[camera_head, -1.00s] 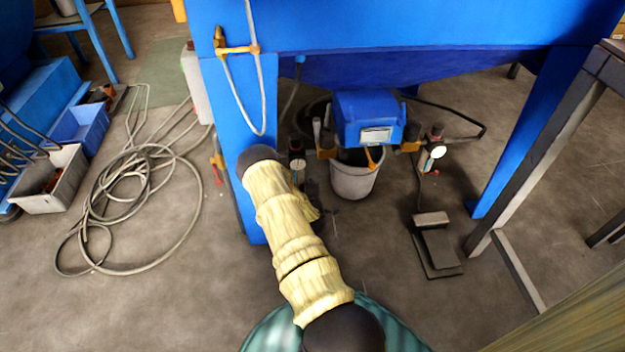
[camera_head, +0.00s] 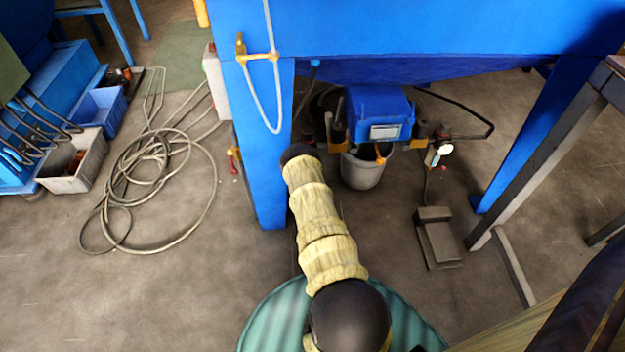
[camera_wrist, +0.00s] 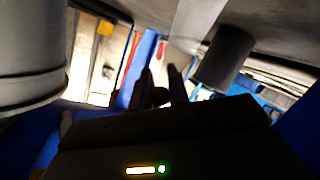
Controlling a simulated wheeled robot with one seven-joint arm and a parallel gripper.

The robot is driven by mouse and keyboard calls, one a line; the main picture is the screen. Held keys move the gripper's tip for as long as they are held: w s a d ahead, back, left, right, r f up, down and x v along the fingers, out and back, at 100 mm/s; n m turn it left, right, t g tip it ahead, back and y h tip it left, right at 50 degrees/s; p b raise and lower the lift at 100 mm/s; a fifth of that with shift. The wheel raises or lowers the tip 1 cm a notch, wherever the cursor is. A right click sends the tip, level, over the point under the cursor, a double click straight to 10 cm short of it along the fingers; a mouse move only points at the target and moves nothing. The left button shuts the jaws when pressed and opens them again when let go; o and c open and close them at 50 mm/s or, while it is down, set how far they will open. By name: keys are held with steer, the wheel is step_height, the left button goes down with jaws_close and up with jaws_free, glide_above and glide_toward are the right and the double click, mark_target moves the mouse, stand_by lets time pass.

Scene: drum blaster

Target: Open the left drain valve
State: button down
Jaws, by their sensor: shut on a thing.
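In the wrist view the two dark fingers of my gripper (camera_wrist: 160,88) are close together around a small dark part. It appears to be the left drain valve, but it is too dark to make out its shape or handle position. In the head view my arm reaches forward to the blue machine's front leg (camera_head: 265,150). My gripper and the left valve are hidden there behind the arm and under the machine. The blue box (camera_head: 372,112) hangs under the machine, above a grey bucket (camera_head: 365,170).
A dark cylinder (camera_wrist: 222,62) is close to the fingers on the right in the wrist view. A large grey round body (camera_wrist: 30,55) is at the left. A gauge unit (camera_head: 438,150), a foot pedal (camera_head: 437,238) and coiled hoses (camera_head: 150,175) are around the machine.

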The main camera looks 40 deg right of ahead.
steer(key=shift+a, duration=0.2)
stand_by(0.4)
steer(key=c, duration=1.6)
jaws_free()
steer(key=shift+f, duration=0.1)
steer(key=p+v, duration=0.9)
steer(key=v, duration=0.8)
steer(key=shift+s+d, duration=0.2)
steer(key=shift+s, duration=0.05)
